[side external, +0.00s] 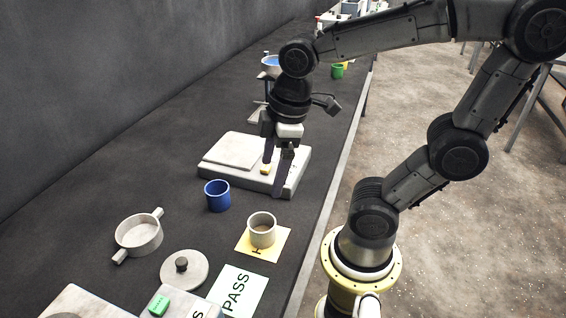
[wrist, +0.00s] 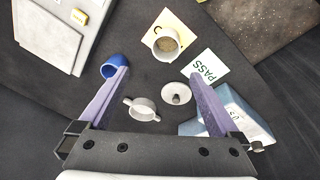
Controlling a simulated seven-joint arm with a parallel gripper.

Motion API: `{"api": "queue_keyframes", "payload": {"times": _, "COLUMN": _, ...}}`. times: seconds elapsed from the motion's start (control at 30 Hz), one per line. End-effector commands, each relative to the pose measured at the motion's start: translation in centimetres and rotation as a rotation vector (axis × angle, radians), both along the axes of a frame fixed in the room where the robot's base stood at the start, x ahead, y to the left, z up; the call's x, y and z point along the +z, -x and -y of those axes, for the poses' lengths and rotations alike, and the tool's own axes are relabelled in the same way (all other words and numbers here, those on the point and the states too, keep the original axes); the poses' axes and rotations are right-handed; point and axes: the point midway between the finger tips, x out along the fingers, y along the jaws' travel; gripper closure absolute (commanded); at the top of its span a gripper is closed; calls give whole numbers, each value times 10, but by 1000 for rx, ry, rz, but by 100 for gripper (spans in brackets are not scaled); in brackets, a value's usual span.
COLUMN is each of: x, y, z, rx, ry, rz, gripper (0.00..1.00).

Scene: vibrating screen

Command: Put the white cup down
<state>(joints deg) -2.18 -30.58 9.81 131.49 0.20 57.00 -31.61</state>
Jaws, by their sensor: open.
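The white cup (side external: 262,231) stands upright on a yellow card (side external: 281,249) on the dark bench, with something brownish inside. In the wrist view the cup (wrist: 165,44) sits on the yellow card (wrist: 178,23), beyond the fingertips. My gripper (side external: 273,181) is open and empty, pointing down above the front of the pale flat device, behind the cup in the side view. In the wrist view its two purple-grey fingers (wrist: 160,74) are spread wide with nothing between the tips. The gripper is apart from the cup.
A blue cup (side external: 217,196) stands left of the white cup. A two-handled pot (side external: 138,236), its lid (side external: 184,269) and a PASS card (side external: 239,291) lie nearer the camera. The pale device (side external: 214,166) has a small yellow block (side external: 266,169) on it.

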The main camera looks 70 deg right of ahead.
Motion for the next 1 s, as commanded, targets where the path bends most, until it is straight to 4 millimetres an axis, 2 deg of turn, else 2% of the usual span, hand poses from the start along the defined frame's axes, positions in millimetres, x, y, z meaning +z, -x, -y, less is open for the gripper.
{"api": "queue_keyframes", "payload": {"times": 0.1, "x": 13, "y": 16, "z": 4, "rx": -251, "ry": -69, "rz": 131, "gripper": 2}}
{"api": "queue_keyframes", "payload": {"times": 0.3, "x": 21, "y": 30, "z": 8, "rx": -513, "ry": -174, "rz": 252, "gripper": 2}}
{"api": "queue_keyframes", "payload": {"times": 0.43, "x": 21, "y": 32, "z": 8, "rx": -559, "ry": -194, "rz": 268, "gripper": 2}}
{"api": "queue_keyframes", "payload": {"times": 1.0, "x": 21, "y": 32, "z": 8, "rx": -557, "ry": -194, "rz": 267, "gripper": 2}}
